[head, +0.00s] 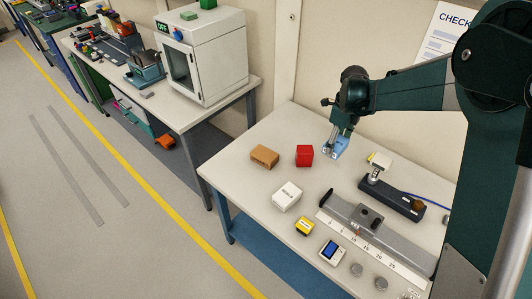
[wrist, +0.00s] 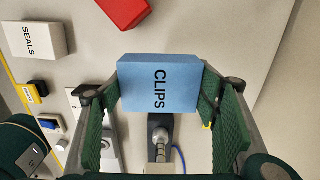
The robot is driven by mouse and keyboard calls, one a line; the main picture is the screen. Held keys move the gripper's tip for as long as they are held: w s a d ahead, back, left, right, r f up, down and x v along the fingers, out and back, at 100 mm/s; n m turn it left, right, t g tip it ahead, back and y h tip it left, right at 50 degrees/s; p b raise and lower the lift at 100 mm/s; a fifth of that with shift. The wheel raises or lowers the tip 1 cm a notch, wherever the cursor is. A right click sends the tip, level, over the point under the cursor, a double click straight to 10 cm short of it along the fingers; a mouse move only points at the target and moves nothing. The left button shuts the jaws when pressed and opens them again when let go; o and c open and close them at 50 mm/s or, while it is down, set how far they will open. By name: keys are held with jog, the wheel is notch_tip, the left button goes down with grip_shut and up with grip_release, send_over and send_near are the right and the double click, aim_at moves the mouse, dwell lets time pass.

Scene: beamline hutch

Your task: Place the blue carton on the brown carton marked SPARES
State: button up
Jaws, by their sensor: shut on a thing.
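The blue carton (head: 340,149) is between the fingers of my gripper (head: 335,144), over the back part of the near bench. The wrist view shows the blue carton (wrist: 160,84), marked CLIPS, with a green finger pad on each side of it. My gripper (wrist: 160,100) is shut on it. I cannot tell how far it is above the bench top. The brown carton (head: 264,156) lies on the bench to the left, beyond the red carton. No marking is readable on it from here. The brown carton is outside the wrist view.
A red carton (head: 304,155) stands between the blue and brown cartons. A white carton (head: 287,196), marked SEALS in the wrist view (wrist: 36,40), is nearer the front. A rail with a scale (head: 365,225) and a dark device (head: 391,198) fill the right side. Bare bench surrounds the brown carton.

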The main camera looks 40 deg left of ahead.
jog(key=s+a, duration=0.2)
jog(key=a, duration=0.2)
jog(key=s+a+r+n+p, duration=0.1)
jog(key=s+a, duration=0.1)
jog(key=a, duration=0.2)
jog(key=s+a+r+n, duration=0.1)
jog(key=s+a, duration=0.1)
jog(key=a, duration=0.1)
jog(key=shift+s+a, duration=0.15)
jog(key=shift+a, duration=0.25)
jog(key=s+a+r+n+p, duration=0.2)
jog(key=s+a, duration=0.7)
jog(key=a, duration=0.3)
jog(key=shift+s+a, duration=0.25)
jog(key=shift+f, duration=0.15)
send_over(265, 153)
jog(key=shift+s+f, duration=0.15)
jog(key=shift+f, duration=2.85)
jog(key=shift+f, duration=1.9)
jog(key=shift+f+b, duration=0.15)
jog(key=shift+b, duration=0.15)
